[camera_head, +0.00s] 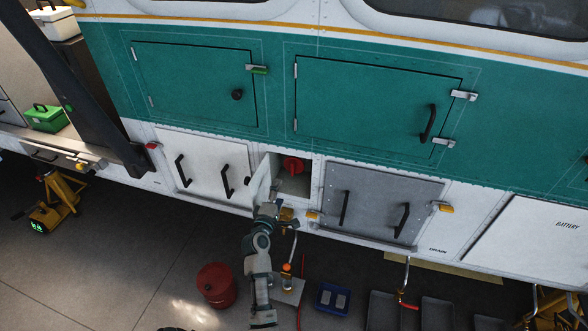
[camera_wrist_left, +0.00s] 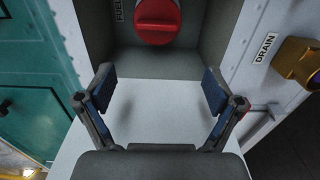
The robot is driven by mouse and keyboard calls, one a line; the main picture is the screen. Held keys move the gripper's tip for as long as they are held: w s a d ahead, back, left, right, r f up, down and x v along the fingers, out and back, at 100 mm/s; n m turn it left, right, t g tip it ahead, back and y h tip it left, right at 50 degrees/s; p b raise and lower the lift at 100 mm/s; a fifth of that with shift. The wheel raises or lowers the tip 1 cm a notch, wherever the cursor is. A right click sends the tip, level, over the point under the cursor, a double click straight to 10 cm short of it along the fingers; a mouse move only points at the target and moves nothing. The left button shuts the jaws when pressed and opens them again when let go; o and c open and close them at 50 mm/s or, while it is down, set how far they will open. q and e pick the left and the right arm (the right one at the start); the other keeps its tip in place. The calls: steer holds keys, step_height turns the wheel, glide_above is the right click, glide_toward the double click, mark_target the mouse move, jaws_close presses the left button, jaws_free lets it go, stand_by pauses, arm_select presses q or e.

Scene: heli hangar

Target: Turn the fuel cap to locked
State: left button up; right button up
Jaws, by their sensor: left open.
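The red fuel cap (camera_head: 292,165) sits inside a small open recess in the lower white side panel of the helicopter. In the left wrist view the cap (camera_wrist_left: 157,22) is at the top centre, cut off by the frame edge, beside a partly visible FUEL label. Its raised grip bar lies roughly across that picture. My left gripper (camera_head: 279,192) is at the recess opening, just below the cap. In the left wrist view its two fingers (camera_wrist_left: 157,85) are spread wide with nothing between them, apart from the cap. My right gripper is not in view.
The small white recess door (camera_head: 262,183) stands open, close to my left arm. A brass drain fitting (camera_wrist_left: 300,60) is at the right in the wrist view. A red bucket (camera_head: 216,285) and a blue tray (camera_head: 332,299) are on the floor.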

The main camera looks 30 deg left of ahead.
arm_select(q)
glide_toward(295, 167)
steer(key=a, duration=0.3)
steer(key=w, duration=0.2)
steer(key=w+d, duration=0.1)
steer(key=w, duration=0.2)
steer(key=w+d, duration=0.1)
steer(key=w, duration=0.1)
steer(key=shift+w+r, duration=0.15)
steer(key=shift+w, duration=0.3)
steer(key=shift+w+a, duration=0.15)
steer(key=shift+w, duration=0.05)
steer(key=shift+w+a+f, duration=0.1)
steer(key=shift+a+f, duration=0.15)
steer(key=shift+a, duration=0.65)
steer(key=shift+a+f, duration=0.1)
steer(key=shift+a, duration=0.4)
steer(key=shift+c, duration=0.7)
steer(key=c, duration=0.4)
steer(key=shift+d, duration=0.25)
steer(key=c, duration=0.4)
steer(key=shift+d, duration=0.7)
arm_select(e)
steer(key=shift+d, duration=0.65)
